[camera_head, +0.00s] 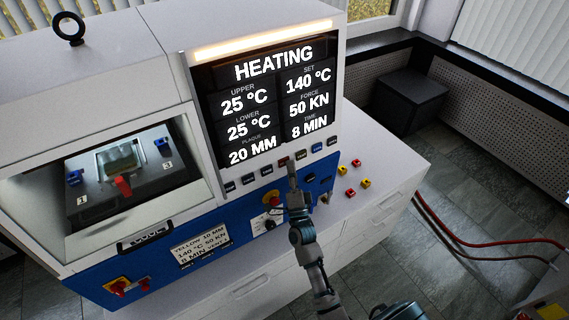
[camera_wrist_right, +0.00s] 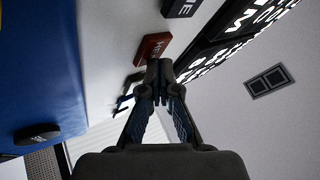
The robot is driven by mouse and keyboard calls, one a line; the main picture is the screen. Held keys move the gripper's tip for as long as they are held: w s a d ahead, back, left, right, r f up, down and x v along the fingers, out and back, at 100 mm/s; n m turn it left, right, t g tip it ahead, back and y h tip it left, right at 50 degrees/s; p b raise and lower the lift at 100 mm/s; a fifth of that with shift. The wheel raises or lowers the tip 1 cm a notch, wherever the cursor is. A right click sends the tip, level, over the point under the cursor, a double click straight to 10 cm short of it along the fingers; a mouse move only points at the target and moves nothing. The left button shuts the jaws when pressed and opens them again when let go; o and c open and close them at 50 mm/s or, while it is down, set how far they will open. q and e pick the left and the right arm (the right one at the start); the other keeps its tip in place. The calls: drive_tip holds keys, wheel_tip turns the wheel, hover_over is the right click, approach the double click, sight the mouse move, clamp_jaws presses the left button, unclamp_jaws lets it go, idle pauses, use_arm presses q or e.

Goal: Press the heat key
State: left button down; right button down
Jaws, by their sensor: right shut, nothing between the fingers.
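The heat key is a small red key (camera_head: 283,161) in the row under the press display. It also shows in the right wrist view (camera_wrist_right: 152,47), with lettering that starts "HE". My right gripper (camera_head: 292,168) is shut and empty, with its fingertips right at the row, close to the red key. In the right wrist view the fingertips (camera_wrist_right: 160,68) lie just beside the red key; I cannot tell whether they touch it. The display (camera_head: 265,100) reads HEATING, upper and lower 25 °C, set 140 °C. My left gripper is out of view.
A red knob (camera_head: 272,198) is below on the blue panel. Small red and yellow blocks (camera_head: 351,193) lie on the white top at right.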

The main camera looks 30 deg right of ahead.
drive_tip(key=shift+a, duration=0.1)
drive_tip(key=shift+s+a+r+p, duration=0.15)
drive_tip(key=shift+s+p, duration=0.35)
drive_tip(key=shift+s, duration=0.3)
drive_tip(key=s, duration=0.1)
drive_tip(key=s+p, duration=0.1)
drive_tip(key=s, duration=0.1)
drive_tip(key=s+p, duration=0.1)
drive_tip(key=s, duration=0.1)
drive_tip(key=shift+r, duration=0.4)
idle(0.4)
